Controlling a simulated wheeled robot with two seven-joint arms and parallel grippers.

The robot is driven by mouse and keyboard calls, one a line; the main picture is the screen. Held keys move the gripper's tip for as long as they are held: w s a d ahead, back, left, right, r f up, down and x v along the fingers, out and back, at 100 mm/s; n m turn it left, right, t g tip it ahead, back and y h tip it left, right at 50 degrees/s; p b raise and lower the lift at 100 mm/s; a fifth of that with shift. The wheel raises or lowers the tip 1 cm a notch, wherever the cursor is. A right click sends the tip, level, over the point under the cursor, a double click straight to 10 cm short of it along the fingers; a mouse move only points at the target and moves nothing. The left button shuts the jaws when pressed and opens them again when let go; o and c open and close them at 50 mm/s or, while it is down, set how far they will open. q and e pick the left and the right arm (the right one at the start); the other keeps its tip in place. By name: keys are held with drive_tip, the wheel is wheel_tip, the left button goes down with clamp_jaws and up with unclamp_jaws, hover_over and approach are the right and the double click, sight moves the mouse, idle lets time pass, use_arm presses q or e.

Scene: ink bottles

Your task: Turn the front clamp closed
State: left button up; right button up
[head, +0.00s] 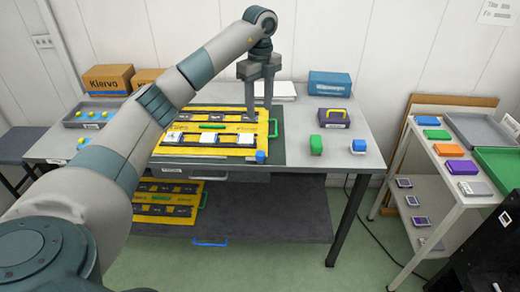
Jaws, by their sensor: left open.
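A yellow board (175,141) with rows of dark and white slots lies on a dark mat on the table. A small blue-topped piece (261,157), which looks like the front clamp, stands at the board's front right corner. Its exact turn is too small to tell. Another small piece (273,128) at the board's right edge may be a second clamp. My left gripper (259,108) points down over the right part of the board, behind the blue-topped piece and apart from it. Its fingers are spread, with nothing seen between them. My right gripper is out of view.
A blue box (329,84) is at the back. A shelf cart (437,160) stands farther right.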

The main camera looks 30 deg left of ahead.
use_arm(q)
drive_tip(key=shift+d+f, duration=0.1)
drive_tip(key=shift+f, duration=0.1)
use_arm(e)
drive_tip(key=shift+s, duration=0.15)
use_arm(q)
drive_tip(key=p, duration=0.2)
hover_over(260, 153)
wheel_tip(260, 153, down, 8)
wheel_tip(260, 153, down, 8)
drive_tip(key=shift+r+p, duration=0.15)
drive_tip(key=shift+p, duration=1.1)
drive_tip(key=shift+f, duration=0.7)
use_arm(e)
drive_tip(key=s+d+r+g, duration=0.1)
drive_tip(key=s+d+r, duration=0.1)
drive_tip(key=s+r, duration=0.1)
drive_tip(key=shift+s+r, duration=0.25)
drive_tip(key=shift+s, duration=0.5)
use_arm(q)
drive_tip(key=c, duration=1.1)
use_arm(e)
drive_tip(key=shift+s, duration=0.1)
